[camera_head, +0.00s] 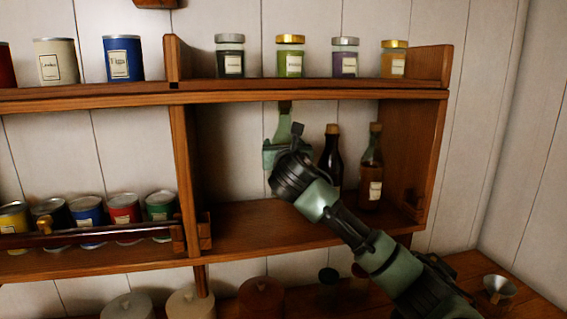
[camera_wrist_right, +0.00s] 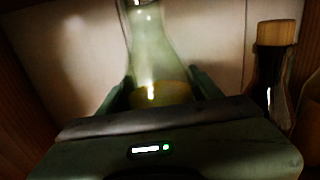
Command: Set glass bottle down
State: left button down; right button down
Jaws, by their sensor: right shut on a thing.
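A pale green glass bottle (camera_head: 284,128) with a dark stopper is in my right gripper (camera_head: 284,152), inside the right-hand shelf compartment. It also shows in the right wrist view (camera_wrist_right: 155,60), upright between the two fingers of the right gripper (camera_wrist_right: 163,92), with yellowish liquid low in it. My right arm comes in from the lower right and hides the bottle's lower part, so I cannot tell whether its base touches the shelf board (camera_head: 245,232). My left gripper is not in view.
A dark bottle (camera_head: 331,155) stands just right of the gripper, partly behind it. A labelled brown bottle (camera_head: 371,170) stands farther right. Several jars, including a green one (camera_head: 290,60), stand above. A funnel (camera_head: 498,288) is on the counter.

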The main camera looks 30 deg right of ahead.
jog(key=f+p, duration=0.2)
jog(key=f, duration=0.3)
jog(key=shift+s+f, duration=0.1)
jog(key=shift+s, duration=0.1)
jog(key=shift+w+f+p, duration=0.15)
jog(key=shift+f+p, duration=0.05)
jog(key=shift+p, duration=0.25)
jog(key=shift+w+f, duration=0.1)
jog(key=shift+f, duration=0.25)
jog(key=shift+c, duration=1.5)
grip_release()
jog(key=shift+f, duration=0.25)
jog(key=shift+r, duration=0.15)
